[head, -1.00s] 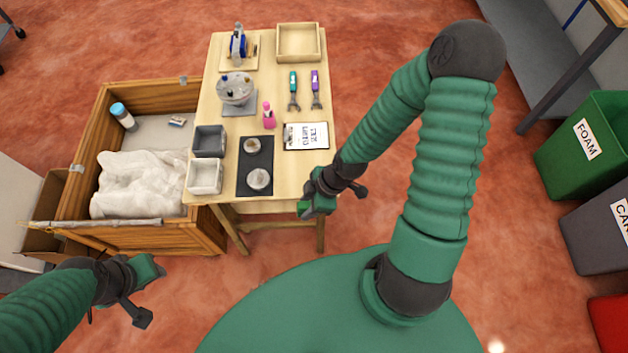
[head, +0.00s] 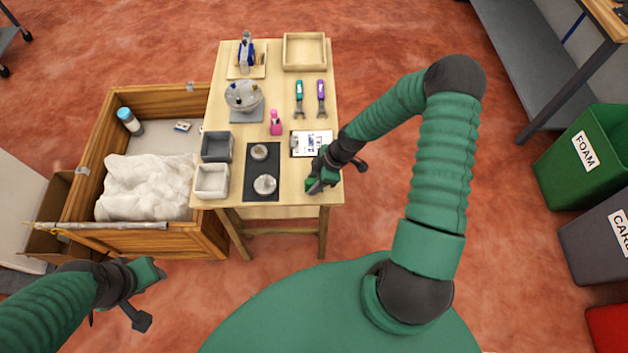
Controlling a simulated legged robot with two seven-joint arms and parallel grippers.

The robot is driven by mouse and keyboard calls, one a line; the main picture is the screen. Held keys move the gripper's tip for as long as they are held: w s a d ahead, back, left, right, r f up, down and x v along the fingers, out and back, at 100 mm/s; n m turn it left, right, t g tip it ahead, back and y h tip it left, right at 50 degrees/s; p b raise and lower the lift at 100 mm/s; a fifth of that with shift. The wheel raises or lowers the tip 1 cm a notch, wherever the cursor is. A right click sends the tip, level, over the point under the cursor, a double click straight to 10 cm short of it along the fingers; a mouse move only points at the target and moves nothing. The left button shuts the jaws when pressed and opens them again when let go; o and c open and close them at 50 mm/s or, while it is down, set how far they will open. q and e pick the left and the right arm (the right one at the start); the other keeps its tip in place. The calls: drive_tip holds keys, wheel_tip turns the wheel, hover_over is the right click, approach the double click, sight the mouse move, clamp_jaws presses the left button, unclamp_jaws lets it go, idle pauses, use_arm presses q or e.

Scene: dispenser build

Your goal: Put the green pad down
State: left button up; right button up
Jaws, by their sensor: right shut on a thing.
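My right gripper (head: 322,182) is over the right front corner of the wooden table (head: 298,190), just in front of the clipboard with a white sheet (head: 308,142). It is shut on a small green thing, which I take for the green pad (head: 315,187). The pad is hard to tell from the green parts of the gripper, and I cannot tell whether it touches the table. My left gripper (head: 150,294) is open and empty, low at the left, in front of the wooden crate (head: 165,240) and away from the table.
Left of the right gripper lies a black mat (head: 262,194) with two round pieces. A grey bin (head: 217,146) and a white bin (head: 212,182) stand at the table's left edge. A pink bottle (head: 276,124), two tools and an empty wooden tray (head: 304,52) are farther back.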

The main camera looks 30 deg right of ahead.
drive_tip(key=o, duration=1)
drive_tip(key=shift+f, duration=0.1)
drive_tip(key=o, duration=0.3)
drive_tip(key=shift+d+f, duration=0.1)
drive_tip(key=shift+d, duration=0.4)
drive_tip(key=shift+a, duration=0.15)
